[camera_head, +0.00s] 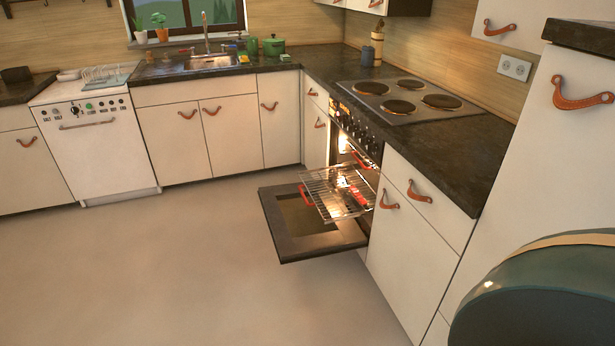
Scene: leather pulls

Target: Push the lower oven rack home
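The oven (352,135) is set under the hob with its door (295,240) folded down open. A wire rack (330,185) sticks far out of the lit oven, above the door. It has a red piece (306,194) along its outer left edge, and another red item (357,194) shows at its right side; I cannot tell what that is. Whether a second rack sits inside the oven is too small to tell. Neither of my grippers is in view.
A white drawer and cupboard unit (410,225) stands right of the open oven. A large rounded teal shape (535,305) fills the bottom right corner; I cannot tell what it is. The floor (180,270) left of the oven door is clear.

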